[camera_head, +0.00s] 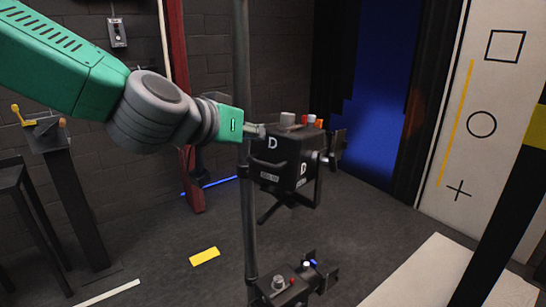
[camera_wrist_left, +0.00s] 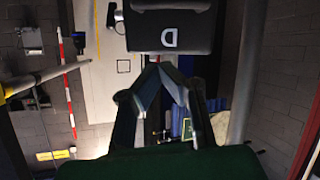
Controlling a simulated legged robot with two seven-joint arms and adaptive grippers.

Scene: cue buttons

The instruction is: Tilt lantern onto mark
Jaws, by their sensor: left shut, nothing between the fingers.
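The lantern (camera_head: 287,165) is a black box marked D, held by a bracket on an upright dark pole (camera_head: 246,225). Grey, red and orange knobs are on its top. My left gripper (camera_head: 258,130) is at its upper left edge, fingers shut and empty. In the left wrist view the fingertips (camera_wrist_left: 158,60) meet just below the lantern's D face (camera_wrist_left: 170,32); I cannot tell whether they touch it. A white panel (camera_head: 470,190) at the right bears a square mark (camera_head: 505,32), a circle mark (camera_head: 482,109) and a plus mark (camera_head: 458,190). My right gripper is not in view.
A second black lamp (camera_head: 285,288) is lower on the pole. A blue lit patch (camera_head: 385,85) is on the back wall. A dark post with a yellow band (camera_head: 538,128) stands at the right. A yellow strip (camera_head: 205,256) lies on the open floor.

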